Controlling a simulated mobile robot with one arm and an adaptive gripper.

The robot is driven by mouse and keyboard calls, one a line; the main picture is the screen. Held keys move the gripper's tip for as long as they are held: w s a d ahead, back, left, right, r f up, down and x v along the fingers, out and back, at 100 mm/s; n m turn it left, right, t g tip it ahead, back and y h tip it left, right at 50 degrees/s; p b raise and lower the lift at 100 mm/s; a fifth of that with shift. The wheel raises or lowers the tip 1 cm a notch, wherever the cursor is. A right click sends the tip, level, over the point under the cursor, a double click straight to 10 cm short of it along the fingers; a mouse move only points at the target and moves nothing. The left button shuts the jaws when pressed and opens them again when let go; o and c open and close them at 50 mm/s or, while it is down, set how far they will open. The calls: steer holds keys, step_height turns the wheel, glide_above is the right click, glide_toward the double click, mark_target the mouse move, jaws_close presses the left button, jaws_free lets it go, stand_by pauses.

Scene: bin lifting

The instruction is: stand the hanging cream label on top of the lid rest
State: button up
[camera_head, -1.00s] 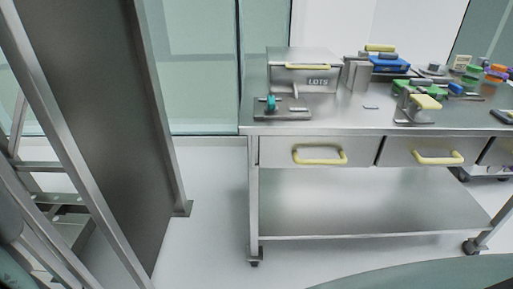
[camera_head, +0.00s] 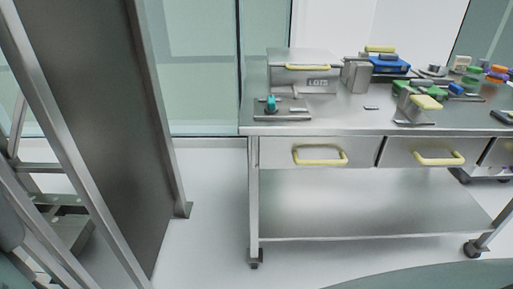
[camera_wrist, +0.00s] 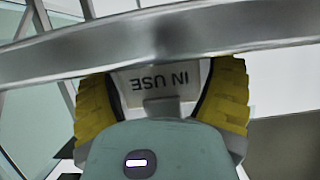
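A pale label (camera_wrist: 158,82) reading "IN USE" upside down shows in the wrist view, below a grey metal rail (camera_wrist: 160,38) that crosses the picture. My gripper (camera_wrist: 165,85) has its yellow ribbed fingers wide apart, one on each side of the label. Whether they touch its edges cannot be told. The rail hides the fingertips and the label's far part. My gripper and the label are not seen in the head view. The lid rest cannot be told for sure; a grey upright block (camera_head: 356,77) stands on the steel bench (camera_head: 350,122), right of the LOTS box (camera_head: 302,75).
A flat plate with a teal knob (camera_head: 271,104) lies in front of the box. A blue case (camera_head: 390,66), green parts and a cream-topped stand (camera_head: 425,102) crowd the bench's right. Drawers with cream handles (camera_head: 320,156) face forward. A dark panel (camera_head: 100,130) stands left, with clear floor between.

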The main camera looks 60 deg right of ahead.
steer(key=shift+o, duration=1.3)
steer(key=shift+r, duration=0.1)
